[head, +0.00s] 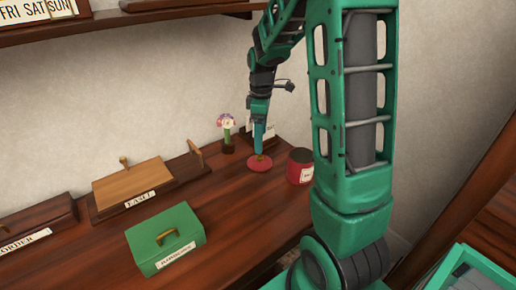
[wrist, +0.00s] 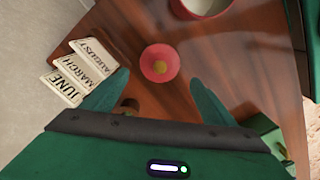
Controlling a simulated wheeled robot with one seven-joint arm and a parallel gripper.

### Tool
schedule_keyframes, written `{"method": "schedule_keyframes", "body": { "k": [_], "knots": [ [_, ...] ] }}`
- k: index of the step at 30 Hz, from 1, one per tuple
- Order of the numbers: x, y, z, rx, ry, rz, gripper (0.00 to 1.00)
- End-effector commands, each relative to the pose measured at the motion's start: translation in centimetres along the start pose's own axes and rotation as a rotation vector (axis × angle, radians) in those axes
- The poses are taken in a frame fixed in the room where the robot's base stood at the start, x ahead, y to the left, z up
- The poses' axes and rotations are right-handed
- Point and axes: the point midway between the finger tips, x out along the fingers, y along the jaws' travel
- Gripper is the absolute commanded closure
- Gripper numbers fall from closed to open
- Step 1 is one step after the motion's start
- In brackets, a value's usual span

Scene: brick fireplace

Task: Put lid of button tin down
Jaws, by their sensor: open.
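The round red lid (head: 260,165) with a small gold knob lies flat on the wooden table, left of the red button tin (head: 301,167). My gripper (head: 259,152) points down right over the lid. In the wrist view the lid (wrist: 158,54) shows ahead of and between the two spread fingers of my gripper (wrist: 160,80), and nothing is held. The tin (wrist: 180,9) is cut off at the top of the wrist view. It stands upright with its pale inside showing, so its top is uncovered.
A small flower figure (head: 227,145) stands behind the lid. Month cards (wrist: 82,66) lie at the left in the wrist view. A green box (head: 168,243) and a wooden easel box (head: 133,187) stand to the left. The table between them and the lid is clear.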

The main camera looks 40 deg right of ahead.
Motion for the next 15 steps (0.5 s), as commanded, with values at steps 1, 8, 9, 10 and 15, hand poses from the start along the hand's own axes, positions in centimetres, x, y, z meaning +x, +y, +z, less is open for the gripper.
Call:
{"method": "schedule_keyframes", "body": {
  "k": [1, 8, 9, 10, 15],
  "knots": [
    [-0.8, 0.1, -0.1, 0.000, 0.002, 0.003, 0.21],
    [-2.6, -0.1, 0.1, 0.008, 0.000, 0.002, 0.21],
    [-2.9, -0.3, 0.4, 0.024, 0.000, 0.002, 0.21],
    [-3.1, -0.6, 0.7, 0.043, 0.000, 0.002, 0.21],
    [-5.2, -4.1, 3.9, 0.266, -0.001, 0.008, 0.21]
  ]
}}
